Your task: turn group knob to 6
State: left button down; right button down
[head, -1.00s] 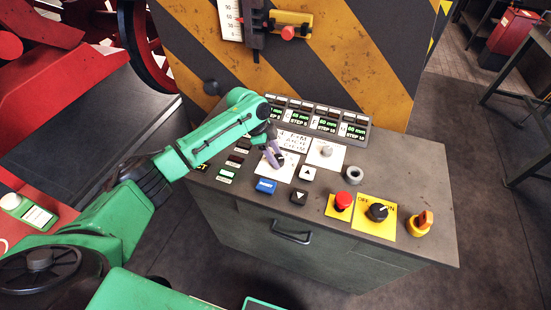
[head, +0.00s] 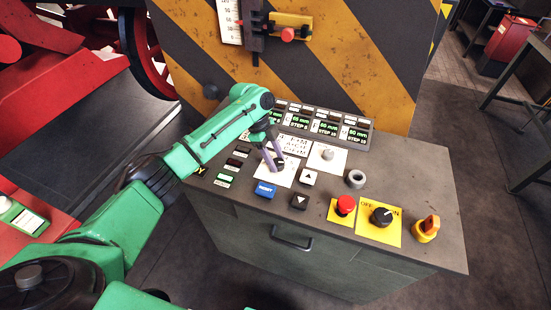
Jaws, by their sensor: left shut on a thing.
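The control desk (head: 330,225) stands in front of a black-and-yellow striped panel. My left gripper (head: 273,168) reaches over it from the left, its pale purple fingers pointing down at the left white dial plate (head: 287,178). The fingers are shut on a small dark knob (head: 280,163) on that plate, which I take as the group knob. The fingers and wrist partly cover the plate, so I cannot read the knob's setting. A second, silver knob (head: 328,154) stands free on the right white plate. My right gripper is out of view.
Close by are a blue button (head: 265,190), up (head: 308,177) and down (head: 300,202) arrow buttons, and a grey ring (head: 355,179). A red button (head: 345,204), black switch (head: 381,216) and orange switch (head: 427,228) lie right. Displays (head: 326,128) line the back.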

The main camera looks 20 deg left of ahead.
pick_arm(q)
jog(key=shift+c, duration=1.4)
grip_release()
jog(key=b+v, duration=0.3)
jog(key=v, duration=1.1)
jog(key=shift+r, duration=0.3)
jog(key=shift+a, duration=0.15)
